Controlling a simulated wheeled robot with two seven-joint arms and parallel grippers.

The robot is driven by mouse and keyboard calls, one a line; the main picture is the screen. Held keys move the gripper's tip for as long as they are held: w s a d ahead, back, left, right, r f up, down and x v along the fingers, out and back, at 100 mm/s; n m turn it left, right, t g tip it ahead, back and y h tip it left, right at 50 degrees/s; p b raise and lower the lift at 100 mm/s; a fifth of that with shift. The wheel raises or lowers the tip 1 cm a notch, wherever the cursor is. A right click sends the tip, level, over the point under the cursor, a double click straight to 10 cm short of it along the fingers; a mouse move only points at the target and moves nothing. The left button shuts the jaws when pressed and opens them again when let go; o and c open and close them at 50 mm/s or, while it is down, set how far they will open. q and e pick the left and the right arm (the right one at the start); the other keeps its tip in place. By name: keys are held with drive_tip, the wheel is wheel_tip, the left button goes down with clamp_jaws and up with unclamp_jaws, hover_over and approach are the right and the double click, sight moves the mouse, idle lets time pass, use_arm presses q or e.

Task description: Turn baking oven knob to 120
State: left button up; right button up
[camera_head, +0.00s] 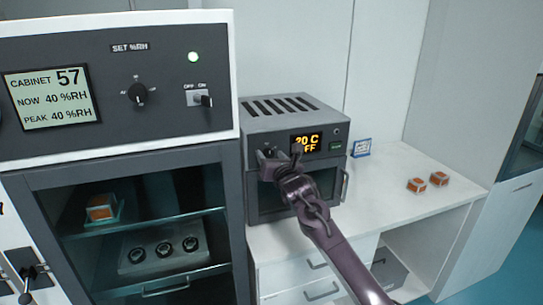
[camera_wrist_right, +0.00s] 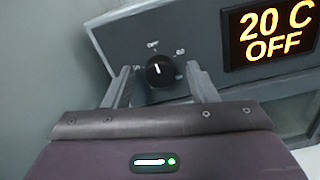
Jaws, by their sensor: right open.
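The baking oven (camera_head: 291,115) is a small grey box with a slotted top, standing on the white counter. Its display (camera_head: 306,142) reads "20 C OFF", and the display also shows large in the right wrist view (camera_wrist_right: 266,32). The oven knob (camera_wrist_right: 159,70) is black with a white pointer line pointing up toward the "OFF" mark. My right gripper (camera_head: 281,154) is in front of the oven's left front panel and hides the knob in the head view. In the right wrist view the open fingers (camera_wrist_right: 160,84) stand on either side of the knob, apart from it. My left gripper is not in view.
A dry cabinet (camera_head: 118,88) with its own knob (camera_head: 137,94) and OFF/ON switch stands left of the oven. A small blue-edged sign (camera_head: 361,148) and two orange-topped blocks (camera_head: 416,185) are on the counter (camera_head: 385,195) to the right, which is otherwise mostly clear.

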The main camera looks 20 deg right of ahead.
drive_tip(key=c, duration=1)
drive_tip(key=shift+m, duration=0.3)
